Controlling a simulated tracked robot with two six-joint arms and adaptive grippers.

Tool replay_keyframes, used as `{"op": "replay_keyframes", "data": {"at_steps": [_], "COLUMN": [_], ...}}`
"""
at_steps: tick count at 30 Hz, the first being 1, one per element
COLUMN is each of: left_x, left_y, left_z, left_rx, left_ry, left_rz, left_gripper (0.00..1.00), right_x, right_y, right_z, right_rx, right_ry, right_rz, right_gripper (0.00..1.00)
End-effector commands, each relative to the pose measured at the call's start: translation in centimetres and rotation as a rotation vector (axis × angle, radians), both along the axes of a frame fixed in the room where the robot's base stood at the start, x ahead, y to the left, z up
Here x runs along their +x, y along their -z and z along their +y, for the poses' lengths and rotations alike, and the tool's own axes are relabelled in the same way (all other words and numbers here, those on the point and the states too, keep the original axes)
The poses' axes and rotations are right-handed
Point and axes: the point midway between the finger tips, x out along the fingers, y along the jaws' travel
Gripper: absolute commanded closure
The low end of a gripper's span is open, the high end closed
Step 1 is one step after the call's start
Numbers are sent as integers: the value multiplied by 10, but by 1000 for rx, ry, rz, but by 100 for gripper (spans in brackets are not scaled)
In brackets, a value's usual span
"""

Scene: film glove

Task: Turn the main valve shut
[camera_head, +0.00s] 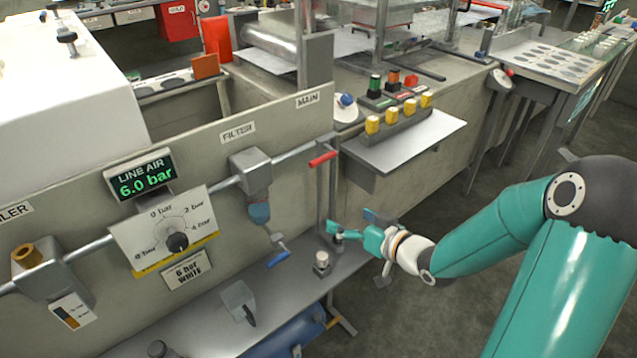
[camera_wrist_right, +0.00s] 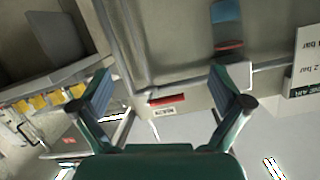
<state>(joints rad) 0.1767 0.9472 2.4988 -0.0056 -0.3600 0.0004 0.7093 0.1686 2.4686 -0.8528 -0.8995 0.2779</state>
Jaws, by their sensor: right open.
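The main valve's red lever (camera_head: 323,158) sits on the pipe below the MAIN label (camera_head: 307,99), lying roughly in line with the pipe. In the right wrist view the red lever (camera_wrist_right: 167,99) shows beyond and between my fingers, near an upside-down label. My right gripper (camera_head: 353,225) is open and empty, below and slightly right of the lever in the head view, apart from it. It also shows in the wrist view (camera_wrist_right: 164,88) with its fingers spread wide. The line air display (camera_head: 141,178) reads 6.0 bar. My left gripper is out of view.
A filter (camera_head: 251,172) hangs left of the valve, with a blue lever (camera_head: 278,258) below. A gauge dial plate (camera_head: 165,230) stands further left. A shelf with yellow buttons (camera_head: 398,114) juts out right of the valve. A lower bench (camera_head: 205,318) carries small parts. Open floor lies right.

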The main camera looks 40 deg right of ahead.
Motion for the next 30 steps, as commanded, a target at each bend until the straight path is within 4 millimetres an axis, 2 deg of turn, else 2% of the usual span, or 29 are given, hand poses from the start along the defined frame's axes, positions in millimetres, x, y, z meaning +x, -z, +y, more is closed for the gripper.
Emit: {"op": "replay_keyframes", "data": {"at_steps": [1, 3, 6, 9, 13, 20, 30], "left_x": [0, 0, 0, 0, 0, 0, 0], "left_y": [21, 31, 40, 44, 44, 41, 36], "left_z": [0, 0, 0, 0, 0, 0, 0], "left_rx": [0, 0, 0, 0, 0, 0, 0], "left_ry": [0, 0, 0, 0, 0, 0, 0], "left_rz": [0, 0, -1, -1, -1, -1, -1], "left_gripper": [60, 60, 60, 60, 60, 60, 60], "right_x": [-9, -21, -35, -44, -42, -9, 65], "right_y": [-13, -39, -64, -79, -86, -87, -86], "right_z": [-16, -25, -29, -29, -27, -23, -17], "right_rx": [-53, -114, -180, -216, -231, -229, -228], "right_ry": [10, -2, -23, -39, -50, -55, -53], "right_rz": [-81, -171, -255, -297, -316, -316, -314], "right_gripper": [0, 0, 0, 0, 0, 0, 0]}}
